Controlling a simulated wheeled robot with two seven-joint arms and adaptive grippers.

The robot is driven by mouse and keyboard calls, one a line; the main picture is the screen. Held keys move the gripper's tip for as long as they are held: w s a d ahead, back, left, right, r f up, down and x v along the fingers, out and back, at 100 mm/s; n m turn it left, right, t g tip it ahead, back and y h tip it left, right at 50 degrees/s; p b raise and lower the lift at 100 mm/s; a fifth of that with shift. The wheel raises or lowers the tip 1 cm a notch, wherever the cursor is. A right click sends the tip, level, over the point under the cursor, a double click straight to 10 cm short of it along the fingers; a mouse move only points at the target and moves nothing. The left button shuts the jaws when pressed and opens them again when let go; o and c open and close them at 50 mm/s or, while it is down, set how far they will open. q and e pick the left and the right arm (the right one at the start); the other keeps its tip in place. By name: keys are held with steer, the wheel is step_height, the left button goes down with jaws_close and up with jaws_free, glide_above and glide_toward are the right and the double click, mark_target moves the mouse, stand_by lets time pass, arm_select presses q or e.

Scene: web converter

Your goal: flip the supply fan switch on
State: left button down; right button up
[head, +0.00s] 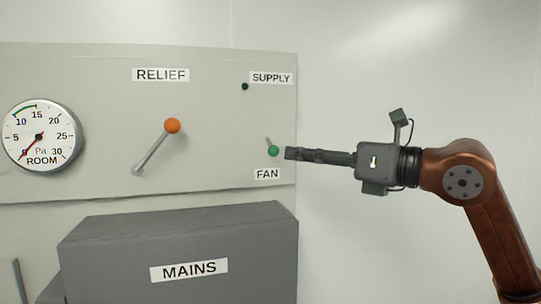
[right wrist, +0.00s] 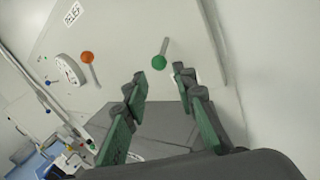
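The fan switch (head: 273,150) is a short grey lever with a green knob, on the panel's right edge between the SUPPLY and FAN labels. Its knob hangs at the lower end, so the lever points down. My right gripper (head: 288,153) is just to the right of the knob in the head view. In the right wrist view its fingers (right wrist: 159,76) are apart with nothing between them, and the green knob (right wrist: 158,62) shows just beyond the fingertips. Contact with the knob cannot be told. A small lamp (head: 245,86) beside the SUPPLY label is dark. My left gripper is not in view.
An orange-knobbed RELIEF lever (head: 172,126) and a round room pressure gauge (head: 40,135) are on the panel (head: 215,135) to the left. A grey MAINS box (head: 255,245) juts out below. Bare white wall lies right of the panel.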

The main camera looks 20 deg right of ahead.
mark_target(278, 152)
steer(key=p+x, duration=0.2)
steer(key=x, duration=0.5)
steer(key=shift+w+a, duration=0.2)
steer(key=shift+w, duration=0.05)
steer(key=shift+c, duration=0.3)
jaws_close()
